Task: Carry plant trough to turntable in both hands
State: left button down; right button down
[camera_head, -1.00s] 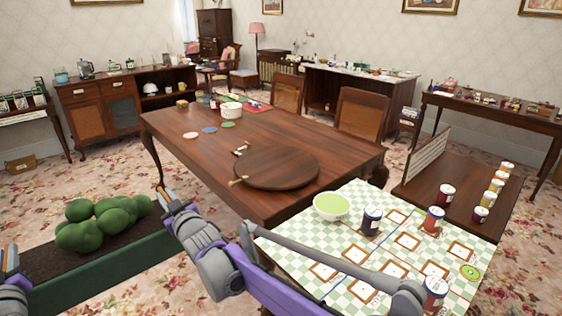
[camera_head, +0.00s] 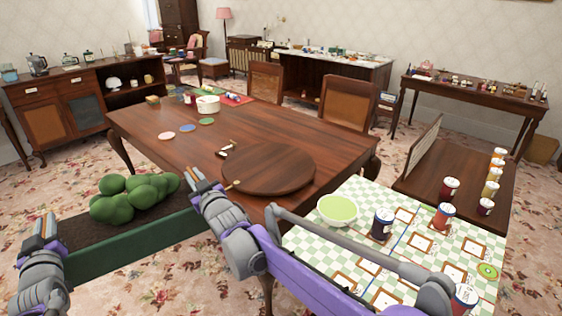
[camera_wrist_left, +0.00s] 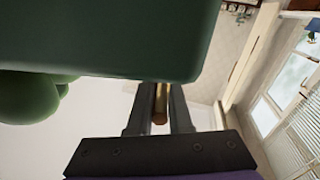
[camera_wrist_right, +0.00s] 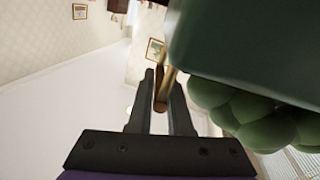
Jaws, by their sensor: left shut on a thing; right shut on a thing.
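The plant trough (camera_head: 135,247) is a long dark green box with dark soil and round green bushes (camera_head: 133,197). It is held up in front of me at the left of the head view, above the carpet. My left gripper (camera_head: 42,232) is shut on a thin brass-like handle (camera_wrist_left: 160,103) at the trough's left end. My right gripper (camera_head: 192,182) is shut on a similar handle (camera_wrist_right: 164,90) at its right end, by the table edge. The turntable (camera_head: 268,168) is a round dark wooden disc on the table, right of my right gripper.
The wooden table (camera_head: 160,128) also carries a white pot (camera_head: 208,104), flat coloured discs and small items near the turntable. A checked-cloth table (camera_head: 345,240) with a green bowl (camera_head: 337,209) and jars stands at the right, under my right arm.

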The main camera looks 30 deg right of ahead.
aim_at(265, 166)
jog(key=i+l+z, duration=0.1)
jog(key=i+z, duration=0.15)
jog(key=z, duration=0.15)
jog(key=i+z, duration=0.25)
jog(key=z, duration=0.15)
jog(key=i+z, duration=0.65)
jog(key=u, duration=0.4)
